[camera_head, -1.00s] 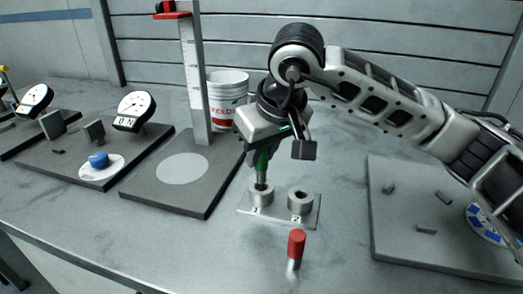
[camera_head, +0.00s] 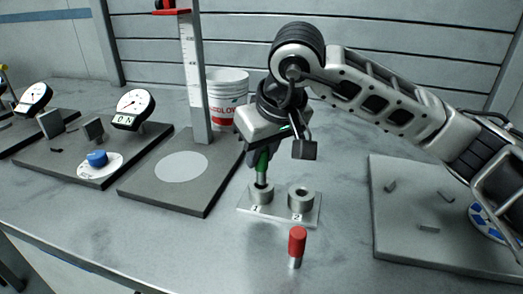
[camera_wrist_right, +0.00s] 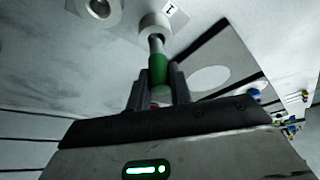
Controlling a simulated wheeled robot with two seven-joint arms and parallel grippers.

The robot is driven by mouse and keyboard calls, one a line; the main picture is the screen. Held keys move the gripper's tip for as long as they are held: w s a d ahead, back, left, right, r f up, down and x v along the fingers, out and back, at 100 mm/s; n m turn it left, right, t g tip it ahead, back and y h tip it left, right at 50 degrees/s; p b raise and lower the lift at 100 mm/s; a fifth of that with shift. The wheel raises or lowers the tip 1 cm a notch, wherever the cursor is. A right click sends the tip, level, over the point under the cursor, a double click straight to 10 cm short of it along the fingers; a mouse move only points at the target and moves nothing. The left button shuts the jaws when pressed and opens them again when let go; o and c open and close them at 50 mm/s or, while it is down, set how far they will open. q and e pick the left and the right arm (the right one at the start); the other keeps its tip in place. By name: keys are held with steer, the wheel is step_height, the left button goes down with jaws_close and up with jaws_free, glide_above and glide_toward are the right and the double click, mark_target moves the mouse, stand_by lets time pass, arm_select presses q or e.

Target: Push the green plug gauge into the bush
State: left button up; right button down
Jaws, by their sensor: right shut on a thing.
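The green plug gauge (camera_head: 262,163) has a green handle and a grey metal pin, and it stands roughly upright. My right gripper (camera_head: 258,158) is shut on its green handle; the right wrist view also shows the handle (camera_wrist_right: 158,70) between the fingers. The pin's lower end meets the top of the bush marked 1 (camera_head: 261,194), and in the right wrist view it lines up with that bush's hole (camera_wrist_right: 154,26). How deep the pin sits is hard to tell. A second bush, marked 2 (camera_head: 301,200), stands to the right on the same plate (camera_head: 279,213). My left gripper is out of view.
A red-handled plug gauge (camera_head: 297,243) stands on the table in front of the plate. A height stand (camera_head: 195,80) with a dark base is at left, dial gauges (camera_head: 133,108) further left. A grey board (camera_head: 400,235) lies at right, a white bucket (camera_head: 227,95) behind.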

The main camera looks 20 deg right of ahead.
mark_target(265, 158)
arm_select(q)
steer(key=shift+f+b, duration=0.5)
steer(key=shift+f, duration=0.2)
arm_select(e)
steer(key=shift+f, duration=0.55)
